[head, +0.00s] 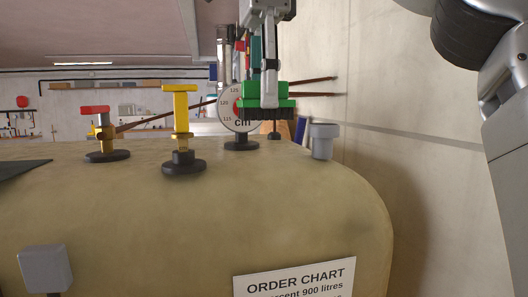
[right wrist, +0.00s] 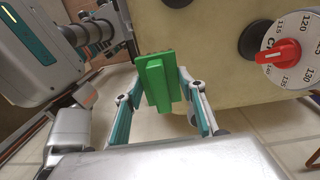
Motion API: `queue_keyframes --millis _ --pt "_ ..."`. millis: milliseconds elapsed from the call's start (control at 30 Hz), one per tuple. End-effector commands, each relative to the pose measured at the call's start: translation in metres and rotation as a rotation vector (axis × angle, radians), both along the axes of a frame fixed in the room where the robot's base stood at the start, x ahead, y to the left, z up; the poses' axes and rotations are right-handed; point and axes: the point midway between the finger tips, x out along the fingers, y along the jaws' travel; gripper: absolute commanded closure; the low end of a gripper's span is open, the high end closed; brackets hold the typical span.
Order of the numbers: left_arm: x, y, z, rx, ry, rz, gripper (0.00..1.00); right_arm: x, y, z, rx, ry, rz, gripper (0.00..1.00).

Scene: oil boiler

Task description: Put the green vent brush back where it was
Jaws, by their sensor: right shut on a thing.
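The green vent brush (head: 280,96) has a green block body and dark bristles hanging down. My right gripper (head: 268,88) is shut on it from above and holds it near the far right top of the beige tank (head: 200,225). In the right wrist view the green brush (right wrist: 157,82) sits between the teal-and-grey fingers of my right gripper (right wrist: 160,98). My left gripper is in neither view.
A yellow T-shaped fitting (head: 181,112) and a red-handled valve (head: 97,122) stand on the tank at left. A grey capped pipe (head: 322,141) stands right of the brush. The right wrist view shows a red dial knob (right wrist: 284,53).

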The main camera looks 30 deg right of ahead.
Motion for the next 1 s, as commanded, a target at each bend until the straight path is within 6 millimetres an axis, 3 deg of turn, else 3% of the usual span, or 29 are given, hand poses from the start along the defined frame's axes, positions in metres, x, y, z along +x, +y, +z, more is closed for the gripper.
queue_keyframes --millis 733,1000 --pt "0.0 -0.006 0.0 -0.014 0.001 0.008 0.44 -0.001 0.0 -0.05 0.002 -0.013 0.0 0.83" --pt "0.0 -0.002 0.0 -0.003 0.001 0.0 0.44 -0.001 0.0 -0.079 0.003 -0.013 0.002 0.83"
